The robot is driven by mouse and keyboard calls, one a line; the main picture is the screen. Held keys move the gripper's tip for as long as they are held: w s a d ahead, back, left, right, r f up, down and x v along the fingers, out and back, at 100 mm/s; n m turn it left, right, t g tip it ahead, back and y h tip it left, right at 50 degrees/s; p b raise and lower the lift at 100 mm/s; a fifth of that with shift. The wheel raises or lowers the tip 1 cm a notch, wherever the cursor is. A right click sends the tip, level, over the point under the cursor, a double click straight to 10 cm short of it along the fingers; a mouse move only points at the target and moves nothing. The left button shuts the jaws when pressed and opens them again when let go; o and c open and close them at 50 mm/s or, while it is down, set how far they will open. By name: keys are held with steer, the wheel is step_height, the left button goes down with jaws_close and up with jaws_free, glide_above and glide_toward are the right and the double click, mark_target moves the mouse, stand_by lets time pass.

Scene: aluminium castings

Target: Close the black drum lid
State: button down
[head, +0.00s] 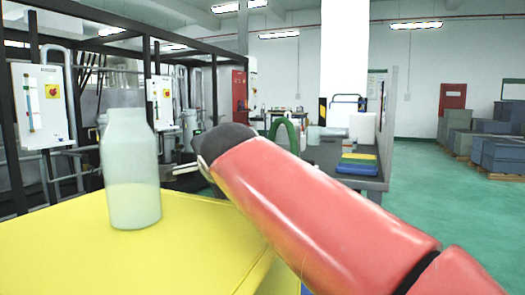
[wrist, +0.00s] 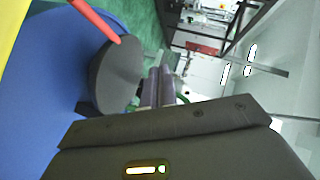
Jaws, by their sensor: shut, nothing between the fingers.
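A dark grey, nearly black disc (wrist: 118,75), which looks like the drum lid, stands over a blue surface (wrist: 50,85) at the left of the wrist view. A thin red bar (wrist: 95,18) reaches its upper edge. My gripper (wrist: 157,87) is shut and empty, just right of the disc; I cannot tell whether they touch. I cannot make out the lid there; my arm hides much of that area.
The pale translucent bottle (head: 131,170) stands upright on a yellow surface (head: 90,250) at the left. A bench (head: 370,183) with blue and yellow items stands behind my arm. Grey crates (head: 497,153) stand at the far right. The green floor (head: 430,215) is clear at right.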

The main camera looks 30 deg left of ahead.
steer(key=shift+s+a+f+n+h+p, duration=0.2)
steer(key=shift+a+f+n+h+p, duration=0.3)
steer(key=shift+a+f, duration=0.45)
